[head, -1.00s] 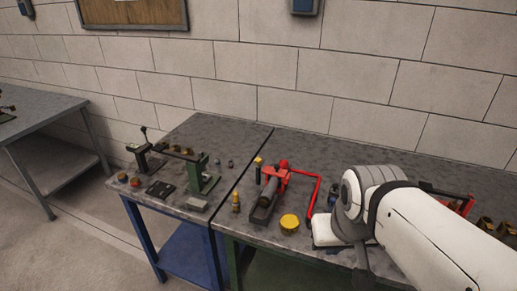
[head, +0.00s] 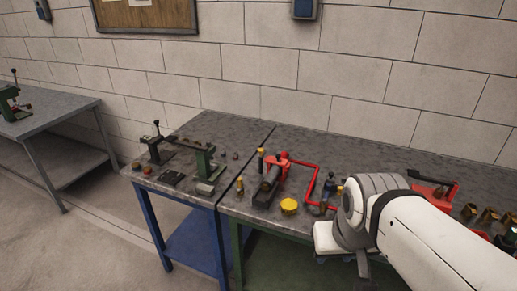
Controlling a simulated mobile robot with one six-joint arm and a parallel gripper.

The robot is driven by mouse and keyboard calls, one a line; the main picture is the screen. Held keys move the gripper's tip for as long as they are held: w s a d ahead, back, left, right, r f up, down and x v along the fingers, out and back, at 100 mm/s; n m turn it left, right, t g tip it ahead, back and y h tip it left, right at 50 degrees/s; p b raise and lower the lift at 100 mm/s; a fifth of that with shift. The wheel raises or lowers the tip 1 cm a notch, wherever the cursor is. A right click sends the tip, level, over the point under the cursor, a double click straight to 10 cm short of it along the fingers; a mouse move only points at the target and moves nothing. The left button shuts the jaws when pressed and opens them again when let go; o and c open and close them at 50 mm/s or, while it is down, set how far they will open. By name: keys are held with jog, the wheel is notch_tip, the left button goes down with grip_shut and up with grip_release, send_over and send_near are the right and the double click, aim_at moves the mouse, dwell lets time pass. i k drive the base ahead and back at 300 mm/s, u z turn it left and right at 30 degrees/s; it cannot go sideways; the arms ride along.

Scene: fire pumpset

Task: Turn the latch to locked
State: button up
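I cannot tell for certain which part is the latch. A green and black fixture (head: 204,160) stands on the left part of the workbench, with a dark bar running left to a black stand (head: 158,150) with an upright knobbed lever. A red frame with a grey cylinder (head: 271,180) stands right of it, with a bent red bar (head: 312,180). My white arm comes in from the lower right over the bench. Dark parts show under its wrist (head: 363,268), but I cannot make out the fingers. No hold on anything is visible.
A yellow round cap (head: 289,206) and a small brass piece (head: 240,186) lie near the bench's front. A red and black tool (head: 435,190) and brass fittings (head: 487,214) are at the right. Another grey table (head: 60,112) stands far left, with open floor between.

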aim_at(262, 151)
jog(key=z, duration=0.05)
jog(key=k, duration=0.85)
jog(key=u, duration=0.65)
jog(key=i, duration=1.5)
jog(key=z, duration=0.55)
jog(key=i, duration=0.5)
jog(key=z, duration=0.45)
